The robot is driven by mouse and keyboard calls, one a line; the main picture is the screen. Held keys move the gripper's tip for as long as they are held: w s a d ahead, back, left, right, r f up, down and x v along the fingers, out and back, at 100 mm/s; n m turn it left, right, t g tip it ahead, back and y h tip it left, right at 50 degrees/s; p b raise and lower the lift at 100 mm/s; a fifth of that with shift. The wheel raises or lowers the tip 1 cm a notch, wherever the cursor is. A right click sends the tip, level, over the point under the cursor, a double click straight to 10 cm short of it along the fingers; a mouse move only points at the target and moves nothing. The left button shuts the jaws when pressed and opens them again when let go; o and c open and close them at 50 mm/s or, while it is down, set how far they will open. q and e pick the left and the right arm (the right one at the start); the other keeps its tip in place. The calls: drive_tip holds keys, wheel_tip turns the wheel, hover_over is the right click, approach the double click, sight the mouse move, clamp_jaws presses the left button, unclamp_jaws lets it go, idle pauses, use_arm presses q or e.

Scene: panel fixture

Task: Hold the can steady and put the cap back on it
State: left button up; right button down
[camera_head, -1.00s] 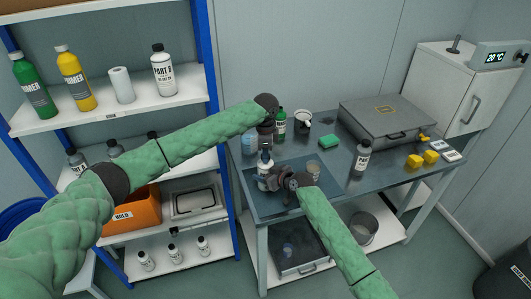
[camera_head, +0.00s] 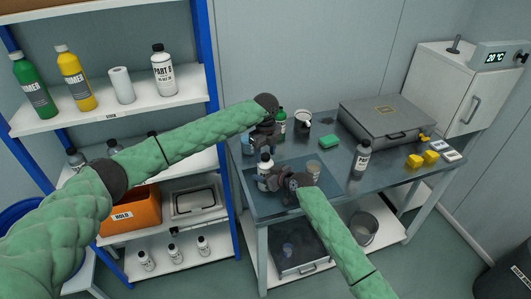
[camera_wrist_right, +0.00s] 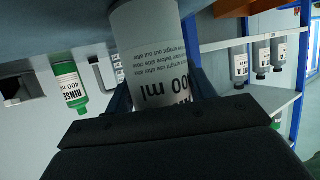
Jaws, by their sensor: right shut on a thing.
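The can (camera_head: 264,171), a white cylinder with a printed label, stands on the dark mat at the front left of the bench in the head view. My right gripper (camera_head: 284,181) is shut on it from the right. In the right wrist view the can (camera_wrist_right: 150,45) fills the space between the dark fingers, with "00 ml" readable. My left gripper (camera_head: 264,146) is directly above the can's top, pointing down. Its fingers are small and dark here, so I cannot tell their opening. A dark cap shape at the can's top merges with them, and I cannot tell whether they touch.
A green bottle (camera_head: 281,122) and an open tin (camera_head: 302,122) stand behind the grippers. A grey case (camera_head: 385,122) takes the back right. Shelving is at left.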

use_arm(q)
drive_tip(key=shift+r, duration=2.25)
drive_tip(key=shift+s+f, duration=0.1)
drive_tip(key=shift+c, duration=0.3)
